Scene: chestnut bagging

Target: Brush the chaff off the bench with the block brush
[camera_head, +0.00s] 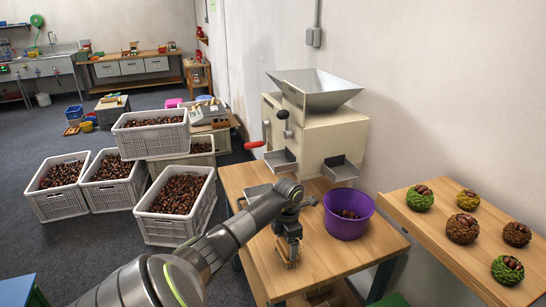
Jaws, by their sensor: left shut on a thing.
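The wooden bench (343,256) stands at the lower middle, in front of the cream machine. My left gripper (289,243) points down over the left part of the bench top. It is shut on the block brush (290,261), whose tan lower part shows below the fingers. The brush is at or very near the bench top; I cannot tell whether it touches. No chaff can be made out at this size, and my arm hides part of the bench. My right gripper is not in view.
A purple bowl (347,215) with chestnuts stands on the bench, right of my gripper. The cream machine (320,138) with a metal hopper stands behind. A wooden shelf (440,246) with several burrs is at right. Crates of chestnuts (165,225) stand on the floor at left.

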